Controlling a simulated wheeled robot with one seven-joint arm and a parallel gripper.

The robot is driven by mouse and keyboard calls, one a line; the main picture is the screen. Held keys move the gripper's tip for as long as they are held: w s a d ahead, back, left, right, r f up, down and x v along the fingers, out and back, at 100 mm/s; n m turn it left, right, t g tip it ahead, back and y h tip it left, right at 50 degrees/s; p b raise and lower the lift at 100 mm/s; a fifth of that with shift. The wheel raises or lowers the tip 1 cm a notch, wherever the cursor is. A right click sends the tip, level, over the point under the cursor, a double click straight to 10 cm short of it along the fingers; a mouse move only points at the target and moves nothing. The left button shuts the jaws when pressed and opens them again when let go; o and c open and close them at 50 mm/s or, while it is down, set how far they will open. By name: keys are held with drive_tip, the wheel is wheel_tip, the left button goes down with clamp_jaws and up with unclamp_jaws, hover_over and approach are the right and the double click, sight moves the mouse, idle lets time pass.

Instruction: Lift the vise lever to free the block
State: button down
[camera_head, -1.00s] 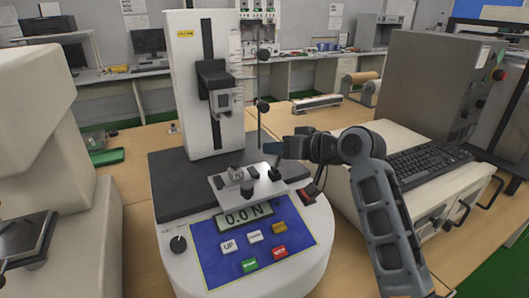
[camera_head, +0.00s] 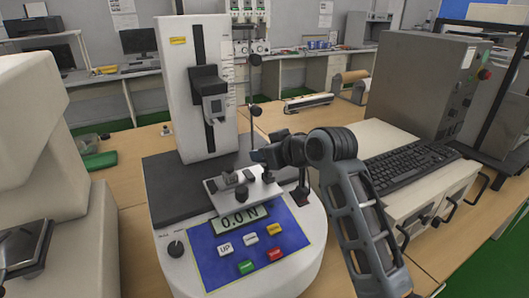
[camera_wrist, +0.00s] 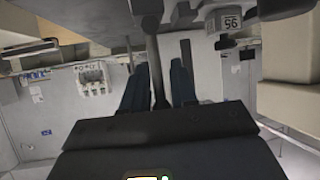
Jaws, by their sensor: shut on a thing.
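The vise plate (camera_head: 219,188) sits on the front of the force tester (camera_head: 207,130) in the head view, just behind the display. Small dark fittings stand on it; I cannot tell which one is the block. My gripper (camera_head: 259,156) comes in from the right at the lever's lower part. In the wrist view, my two dark blue fingers (camera_wrist: 157,88) lie on either side of the dark rod (camera_wrist: 154,62) and are shut on it. The contact itself is partly hidden.
A blue button panel (camera_head: 248,247) lies in front of the plate. A keyboard (camera_head: 408,160) and a large grey cabinet (camera_head: 424,85) stand at the right. Another white machine (camera_head: 45,110) stands close at the left.

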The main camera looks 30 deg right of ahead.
drive_tip(key=shift+a, duration=0.1)
drive_tip(key=c, duration=1)
unclamp_jaws()
drive_tip(key=b+v, duration=0.1)
drive_tip(key=v, duration=0.6)
drive_tip(key=shift+s+r, duration=0.2)
drive_tip(key=shift+s, duration=0.1)
